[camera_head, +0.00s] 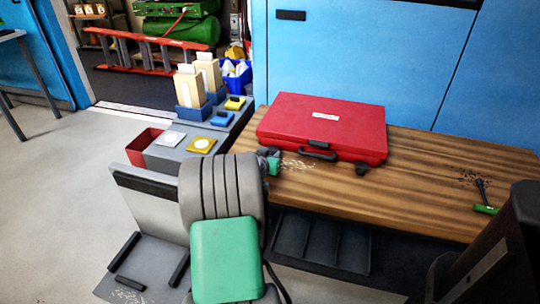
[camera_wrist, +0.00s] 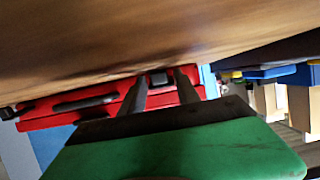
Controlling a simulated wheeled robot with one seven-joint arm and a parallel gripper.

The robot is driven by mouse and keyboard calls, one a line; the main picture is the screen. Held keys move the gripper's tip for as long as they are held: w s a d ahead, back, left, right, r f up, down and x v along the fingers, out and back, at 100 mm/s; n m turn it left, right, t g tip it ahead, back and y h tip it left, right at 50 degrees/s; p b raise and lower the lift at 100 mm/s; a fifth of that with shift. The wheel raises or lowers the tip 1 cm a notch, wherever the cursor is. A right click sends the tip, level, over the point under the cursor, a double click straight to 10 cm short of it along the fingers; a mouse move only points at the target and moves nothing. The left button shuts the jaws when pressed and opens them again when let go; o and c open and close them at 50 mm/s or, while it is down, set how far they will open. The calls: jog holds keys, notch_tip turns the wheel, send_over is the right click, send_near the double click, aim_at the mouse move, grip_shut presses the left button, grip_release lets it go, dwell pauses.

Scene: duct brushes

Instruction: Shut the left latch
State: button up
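The red case (camera_head: 325,122) lies with its lid down on the wooden bench, its dark handle (camera_head: 318,152) facing me. The right latch (camera_head: 361,168) is a dark piece at the case's front edge. My gripper (camera_head: 272,158) is at the front left corner of the case and largely covers the left latch in the head view. In the wrist view, which looks upside down, the case (camera_wrist: 60,118) is ahead. The two fingers of my gripper (camera_wrist: 161,80) are apart, with the dark left latch (camera_wrist: 158,79) showing between them. I cannot tell whether they touch it.
The wooden bench (camera_head: 420,165) carries a green-handled brush (camera_head: 484,200) and debris at right. A blue panel (camera_head: 360,55) stands behind. The bench surface lies close to my gripper.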

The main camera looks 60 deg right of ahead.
aim_at(274, 147)
jog(key=shift+a, duration=0.1)
grip_shut()
